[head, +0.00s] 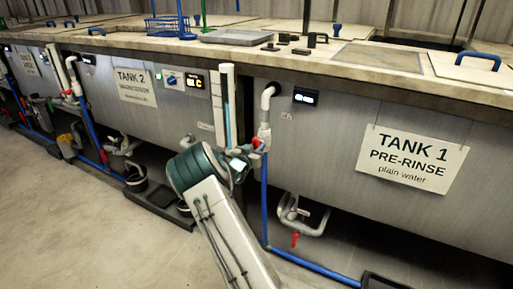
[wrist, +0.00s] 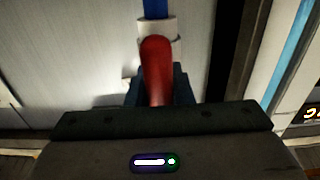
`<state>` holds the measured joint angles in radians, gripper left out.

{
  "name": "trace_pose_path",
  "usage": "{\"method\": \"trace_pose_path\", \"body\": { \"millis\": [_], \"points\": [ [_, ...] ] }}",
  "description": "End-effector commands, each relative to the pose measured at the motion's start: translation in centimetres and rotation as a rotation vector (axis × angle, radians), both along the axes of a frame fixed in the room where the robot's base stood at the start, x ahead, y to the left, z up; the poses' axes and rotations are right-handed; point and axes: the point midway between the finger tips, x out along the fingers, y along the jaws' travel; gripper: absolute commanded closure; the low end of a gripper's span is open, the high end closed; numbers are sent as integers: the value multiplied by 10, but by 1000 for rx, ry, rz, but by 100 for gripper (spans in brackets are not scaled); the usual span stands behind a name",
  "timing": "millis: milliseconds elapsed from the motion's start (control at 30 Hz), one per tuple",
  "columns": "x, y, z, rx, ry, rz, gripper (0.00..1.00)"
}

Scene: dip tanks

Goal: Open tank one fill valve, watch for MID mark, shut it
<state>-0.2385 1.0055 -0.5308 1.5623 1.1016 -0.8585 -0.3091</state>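The tank one fill valve has a red handle (head: 256,143) on the white and blue pipe at the left end of the grey tank 1 (head: 340,130). In the wrist view the red handle (wrist: 157,65) lies between my dark fingers, which sit close on both sides of it. My gripper (wrist: 158,88) appears shut on it; my arm hides part of the valve in the head view. A tall white level gauge (head: 226,105) with a blue strip stands left of the valve. Its marks are too small to read.
The tank 1 sign (head: 413,159) reads pre-rinse, plain water. A lower pipe with a red handle (head: 295,239) hangs under the tank. A small display (head: 306,97) is unreadable. Blue pipe (head: 315,267) runs along the floor. Tank 2 (head: 110,105) stands left; open floor lies at front left.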

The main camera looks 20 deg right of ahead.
Motion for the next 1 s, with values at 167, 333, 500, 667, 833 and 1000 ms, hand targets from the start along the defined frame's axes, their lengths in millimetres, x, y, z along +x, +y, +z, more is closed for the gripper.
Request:
{"method": "trace_pose_path", "body": {
  "millis": [167, 333, 500, 667, 833, 1000],
  "points": [
    [-1, 0, -3, 1, 6, -2, 58],
    [0, 2, -2, 1, 3, 1, 58],
    [-6, 11, -1, 2, 3, 3, 58],
    [-24, 36, 0, 2, 4, 6, 58],
    [-50, 67, 0, 1, 5, 5, 58],
    [-71, 91, -1, 1, 5, 2, 58]
  ]
}}
